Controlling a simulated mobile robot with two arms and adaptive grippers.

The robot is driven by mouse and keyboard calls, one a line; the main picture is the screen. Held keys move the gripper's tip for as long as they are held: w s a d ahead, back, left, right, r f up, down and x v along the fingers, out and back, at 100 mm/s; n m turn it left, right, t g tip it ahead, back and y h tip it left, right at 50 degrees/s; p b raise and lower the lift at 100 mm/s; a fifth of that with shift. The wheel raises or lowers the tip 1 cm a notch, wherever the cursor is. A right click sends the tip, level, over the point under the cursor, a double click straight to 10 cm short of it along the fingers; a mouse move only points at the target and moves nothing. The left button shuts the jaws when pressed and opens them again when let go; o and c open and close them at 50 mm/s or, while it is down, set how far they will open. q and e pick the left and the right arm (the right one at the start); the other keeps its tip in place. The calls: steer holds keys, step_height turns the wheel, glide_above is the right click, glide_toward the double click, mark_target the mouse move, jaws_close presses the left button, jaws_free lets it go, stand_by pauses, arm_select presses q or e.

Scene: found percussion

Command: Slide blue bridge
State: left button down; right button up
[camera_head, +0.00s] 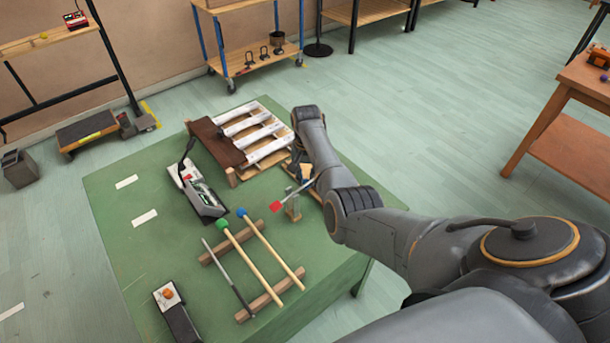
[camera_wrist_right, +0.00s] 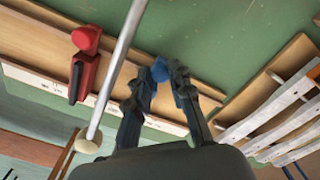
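In the right wrist view, a small blue bridge (camera_wrist_right: 160,68) shows between the fingertips of my right gripper (camera_wrist_right: 160,78). The fingers close in on it from both sides; part of it is hidden behind them. A red bridge (camera_wrist_right: 84,72) stands to the left on a wooden board (camera_wrist_right: 42,42) with a white marked strip (camera_wrist_right: 52,88). In the head view my right arm reaches over the far right of the green table (camera_head: 160,210), and the arm hides most of the board and the blue bridge. My left gripper is not in view.
A metal rod (camera_wrist_right: 120,60) crosses close beside the gripper. The slatted bar instrument (camera_head: 258,130) is close by. A black-and-white device (camera_head: 200,188) and mallets (camera_head: 245,262) on wooden rests lie on the table. Bare green table shows at the left.

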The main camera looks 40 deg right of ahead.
steer(key=shift+o, duration=0.5)
steer(key=shift+s+d, duration=0.1)
steer(key=shift+s, duration=0.15)
steer(key=shift+w, duration=0.1)
steer(key=shift+r, duration=0.1)
step_height(320, 180, up, 12)
stand_by(0.5)
